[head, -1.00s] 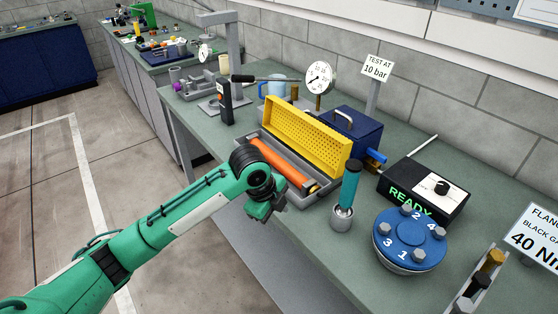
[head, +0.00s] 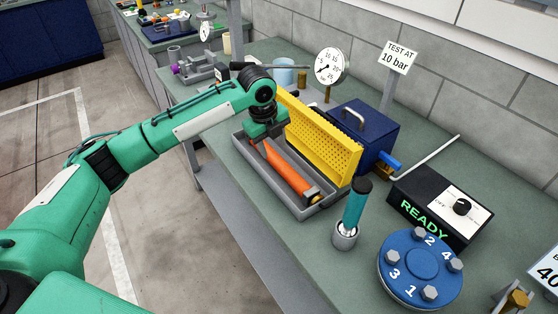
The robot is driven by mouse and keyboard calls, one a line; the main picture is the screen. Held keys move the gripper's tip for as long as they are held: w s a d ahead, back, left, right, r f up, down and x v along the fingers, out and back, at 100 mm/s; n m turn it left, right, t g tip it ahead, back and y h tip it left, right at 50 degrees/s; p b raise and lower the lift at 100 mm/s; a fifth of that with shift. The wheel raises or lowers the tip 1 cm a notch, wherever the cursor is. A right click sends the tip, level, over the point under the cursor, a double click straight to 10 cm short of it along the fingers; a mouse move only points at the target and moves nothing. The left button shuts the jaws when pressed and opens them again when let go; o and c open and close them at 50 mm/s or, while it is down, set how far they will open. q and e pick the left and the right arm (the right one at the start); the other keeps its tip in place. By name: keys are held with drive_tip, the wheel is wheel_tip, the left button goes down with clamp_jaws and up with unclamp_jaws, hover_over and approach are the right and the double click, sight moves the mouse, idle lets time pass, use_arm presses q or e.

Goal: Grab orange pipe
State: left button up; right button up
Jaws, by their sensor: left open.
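The orange pipe (head: 286,172) lies lengthwise in a grey tray (head: 308,212) on the bench. A fitting with a brass-coloured part shows at its near end. My left gripper (head: 262,138) points down over the far part of the pipe and is open. The gripper hides the far end of the pipe. I cannot tell whether its fingers touch the pipe. My right gripper is not in view.
A yellow perforated panel (head: 322,142) stands along the tray's right side, with a blue box (head: 364,138) behind it. A teal-handled tool (head: 354,205) stands in a holder near the tray. A blue bolted flange (head: 420,265) and a READY box (head: 440,208) are to the right.

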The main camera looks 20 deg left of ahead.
sight(277, 158)
use_arm(q)
drive_tip(key=shift+w+d+f, duration=0.1)
drive_tip(key=shift+w+f, duration=0.1)
drive_tip(key=shift+f, duration=0.5)
drive_tip(key=shift+w+f, duration=0.1)
drive_tip(key=shift+f, duration=0.25)
drive_tip(key=shift+w+d+f+p, duration=0.1)
drive_tip(key=shift+f+p, duration=0.25)
drive_tip(key=shift+f, duration=0.15)
drive_tip(key=f, duration=0.1)
drive_tip(key=w+f+p, duration=0.1)
drive_tip(key=f, duration=0.1)
drive_tip(key=shift+d+f, duration=0.15)
drive_tip(key=shift+f, duration=0.4)
drive_tip(key=c, duration=0.8)
clamp_jaws()
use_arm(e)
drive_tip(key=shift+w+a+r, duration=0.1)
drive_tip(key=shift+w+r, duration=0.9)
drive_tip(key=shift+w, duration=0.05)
